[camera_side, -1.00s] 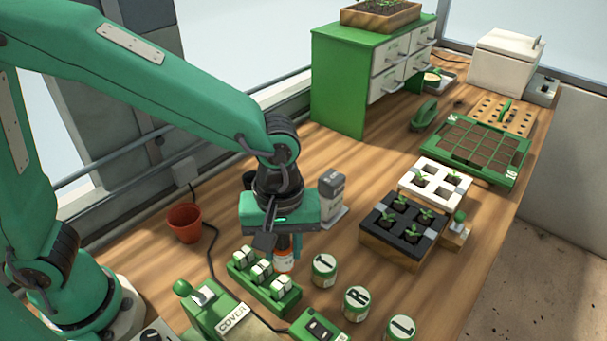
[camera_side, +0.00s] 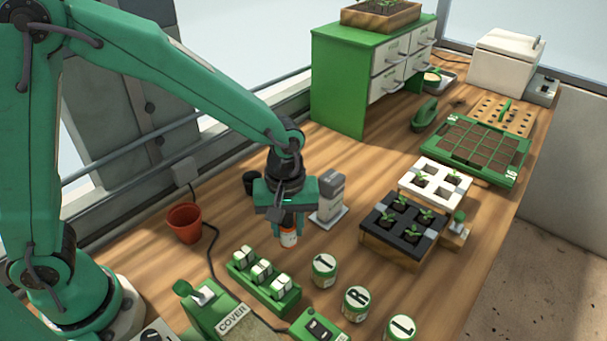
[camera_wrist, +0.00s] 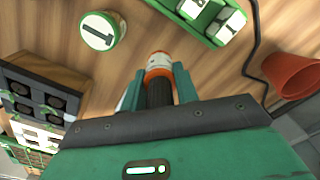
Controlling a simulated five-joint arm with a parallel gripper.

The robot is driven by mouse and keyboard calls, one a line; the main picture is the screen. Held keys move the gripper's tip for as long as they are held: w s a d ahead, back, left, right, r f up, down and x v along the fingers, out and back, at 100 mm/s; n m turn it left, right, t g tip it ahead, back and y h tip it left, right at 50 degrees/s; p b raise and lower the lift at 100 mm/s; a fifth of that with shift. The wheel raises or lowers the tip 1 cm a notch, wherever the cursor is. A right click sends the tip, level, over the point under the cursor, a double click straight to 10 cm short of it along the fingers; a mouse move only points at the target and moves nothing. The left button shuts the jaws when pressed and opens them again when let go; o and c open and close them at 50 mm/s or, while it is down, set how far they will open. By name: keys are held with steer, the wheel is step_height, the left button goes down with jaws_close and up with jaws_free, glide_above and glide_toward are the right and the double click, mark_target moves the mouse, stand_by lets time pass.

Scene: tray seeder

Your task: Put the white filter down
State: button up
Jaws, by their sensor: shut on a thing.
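My gripper (camera_side: 286,224) is shut on a small cylinder (camera_side: 288,238) with white parts and an orange band. I take it for the white filter, but its label is too small to read. It hangs near upright between the fingers, behind the green rack (camera_side: 263,283) and the jar marked T (camera_side: 324,268). I cannot tell if its lower end touches the table. In the wrist view the white and orange end of the cylinder (camera_wrist: 158,62) sticks out past the fingers (camera_wrist: 158,88). The fingers hide part of it.
A grey-white dispenser (camera_side: 329,195) stands right behind my gripper, and a dark cup (camera_side: 250,182) stands left. A terracotta pot (camera_side: 185,222) is further left. Jars marked R (camera_side: 357,302) and L (camera_side: 401,328) stand in front. A black seedling tray (camera_side: 400,218) is right.

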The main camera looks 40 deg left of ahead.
steer(key=shift+w+a+f, duration=0.6)
steer(key=shift+w, duration=0.25)
steer(key=shift+f, duration=2)
steer(key=shift+f, duration=0.15)
steer(key=o, duration=1)
steer(key=shift+c, duration=0.2)
steer(key=shift+r, duration=0.2)
step_height(320, 180, up, 12)
